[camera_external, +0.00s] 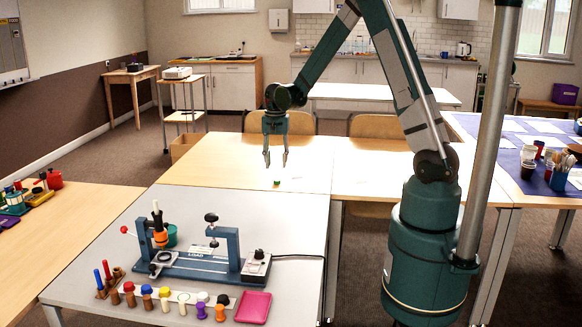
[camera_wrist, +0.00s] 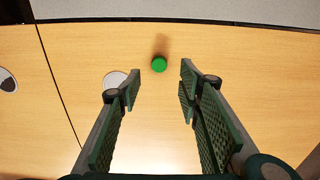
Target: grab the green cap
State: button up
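The green cap (camera_wrist: 159,64) lies on the light wooden table, a small round green disc ahead of and between my fingertips in the wrist view. In the external view the cap (camera_external: 277,183) is a tiny green spot near the table's front edge. My gripper (camera_wrist: 160,85) is open and empty, its two fingers spread wider than the cap. In the external view my gripper (camera_external: 276,160) hangs pointing down above the cap, apart from it.
A white disc (camera_wrist: 115,79) lies partly behind the left finger. A grey table (camera_external: 90,250) in front holds a blue-grey fixture (camera_external: 205,267), several colored pegs and a pink tray (camera_external: 253,307). The wooden table (camera_external: 225,160) around the cap is mostly clear.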

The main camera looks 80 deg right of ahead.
aim_at(277, 180)
jog(key=shift+f, duration=0.1)
jog(key=shift+f, duration=1.2)
jog(key=shift+f+b, duration=0.1)
jog(key=shift+b, duration=0.2)
jog(key=shift+s+d+f+b, duration=0.1)
jog(key=shift+f+b, duration=0.6)
jog(key=shift+f, duration=1.85)
jog(key=shift+c, duration=0.6)
jog(key=c, duration=0.6)
